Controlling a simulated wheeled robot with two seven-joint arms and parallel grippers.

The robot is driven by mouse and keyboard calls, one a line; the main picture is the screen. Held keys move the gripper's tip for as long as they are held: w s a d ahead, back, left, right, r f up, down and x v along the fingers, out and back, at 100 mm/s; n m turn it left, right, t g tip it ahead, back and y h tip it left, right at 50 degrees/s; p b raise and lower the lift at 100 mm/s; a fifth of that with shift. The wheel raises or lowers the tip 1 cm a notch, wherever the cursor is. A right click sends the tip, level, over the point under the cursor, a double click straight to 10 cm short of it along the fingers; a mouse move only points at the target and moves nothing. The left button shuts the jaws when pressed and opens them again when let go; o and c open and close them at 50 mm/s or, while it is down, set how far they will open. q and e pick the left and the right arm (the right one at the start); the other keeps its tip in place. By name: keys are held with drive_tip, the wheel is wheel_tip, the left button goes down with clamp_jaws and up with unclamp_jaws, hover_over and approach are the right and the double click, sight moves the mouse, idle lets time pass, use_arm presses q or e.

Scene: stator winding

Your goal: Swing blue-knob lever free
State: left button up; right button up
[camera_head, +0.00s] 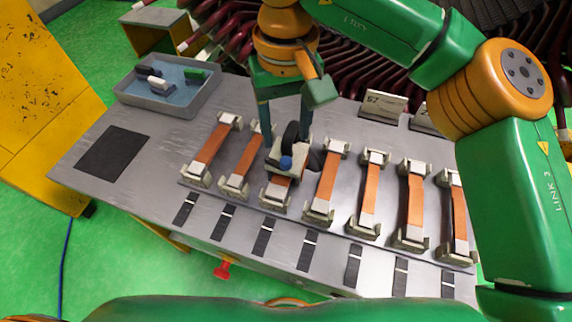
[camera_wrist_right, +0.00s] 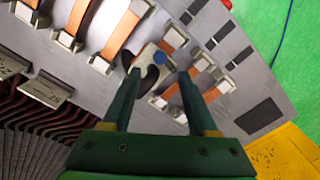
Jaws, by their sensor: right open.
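The blue knob (camera_head: 286,162) sits on a pale clamp block (camera_head: 290,152) with a dark curved lever part (camera_head: 290,135), at the third copper strip from the left. The knob also shows in the right wrist view (camera_wrist_right: 158,58), with the dark lever (camera_wrist_right: 150,78) beside it. My right gripper (camera_head: 288,138) points down over the clamp. Its two fingers stand apart on either side of the block. In the right wrist view the open fingers (camera_wrist_right: 158,75) flank the clamp, and I cannot tell whether they touch it. My left gripper is not in view.
Several copper strips (camera_head: 328,180) in pale end blocks stand in a row on the grey table (camera_head: 120,195). A grey tray (camera_head: 205,100) with small blocks is at the back left. A label stand (camera_head: 383,106) is behind. The table's left end is mostly clear.

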sight(286, 160)
wheel_tip(286, 160, down, 6)
drive_tip(key=shift+s+f+p, duration=0.15)
drive_tip(key=shift+f+p, duration=0.1)
drive_tip(key=shift+p, duration=0.45)
drive_tip(key=shift+f, duration=0.25)
clamp_jaws()
